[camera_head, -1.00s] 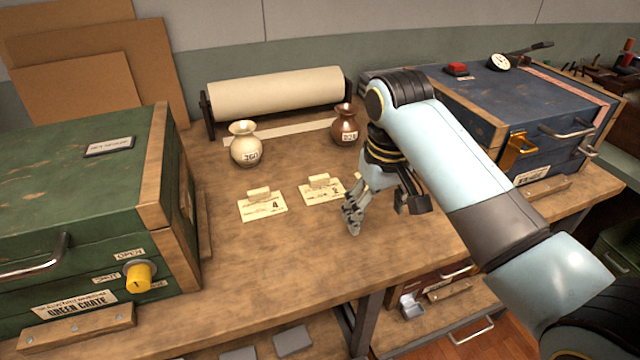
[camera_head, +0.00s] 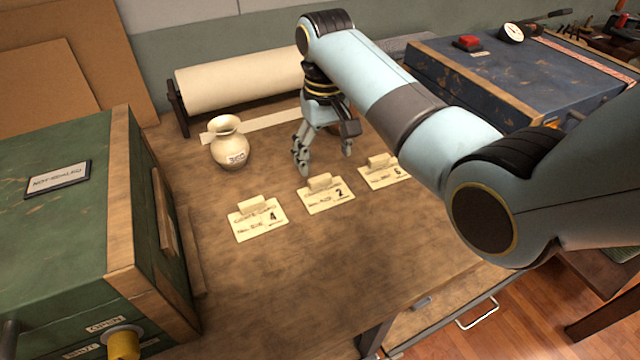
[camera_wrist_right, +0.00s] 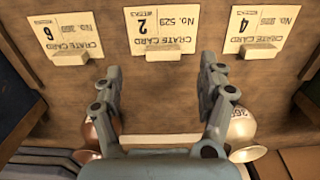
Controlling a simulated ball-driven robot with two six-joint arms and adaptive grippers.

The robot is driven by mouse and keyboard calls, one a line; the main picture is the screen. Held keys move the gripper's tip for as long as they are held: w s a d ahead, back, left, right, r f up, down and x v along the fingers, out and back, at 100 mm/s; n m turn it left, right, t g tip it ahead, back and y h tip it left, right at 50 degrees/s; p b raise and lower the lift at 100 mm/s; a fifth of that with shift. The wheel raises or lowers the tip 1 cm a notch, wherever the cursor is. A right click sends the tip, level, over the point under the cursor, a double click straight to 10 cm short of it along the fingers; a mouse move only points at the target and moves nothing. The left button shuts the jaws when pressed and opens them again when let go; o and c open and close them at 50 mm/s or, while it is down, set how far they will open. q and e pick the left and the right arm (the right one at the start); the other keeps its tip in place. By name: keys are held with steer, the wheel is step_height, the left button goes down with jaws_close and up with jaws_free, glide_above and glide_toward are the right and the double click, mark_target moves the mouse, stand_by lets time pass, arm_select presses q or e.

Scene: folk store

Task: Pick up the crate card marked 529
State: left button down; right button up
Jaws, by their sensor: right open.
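The crate card marked 529 (camera_wrist_right: 160,32) is the middle of three cream cards and shows upside down in the right wrist view, with a large 2 and a small tab. In the head view this card (camera_head: 325,198) lies flat on the wooden bench. My right gripper (camera_head: 322,158) is open and empty, just behind the card. In the right wrist view its two fingers (camera_wrist_right: 160,68) are apart, toward the card's tab edge. My left gripper is not in view.
A card with 4 (camera_head: 258,220) lies left and a card with 6 (camera_head: 384,172) right. A cream vase (camera_head: 230,148) stands behind; a copper vase (camera_wrist_right: 100,131) is near my fingers. A green crate (camera_head: 60,210) and blue crate (camera_head: 480,90) flank the bench. The bench front is clear.

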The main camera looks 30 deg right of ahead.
mark_target(321, 180)
steer(key=shift+f, duration=0.95)
steer(key=f, duration=0.5)
steer(key=shift+w+a+f+b, duration=0.15)
steer(key=shift+w+a+b, duration=0.1)
steer(key=shift+b, duration=0.15)
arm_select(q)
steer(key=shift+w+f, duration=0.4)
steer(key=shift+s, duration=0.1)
arm_select(e)
steer(key=shift+c, duration=1.2)
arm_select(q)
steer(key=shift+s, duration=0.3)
arm_select(e)
steer(key=c, duration=0.7)
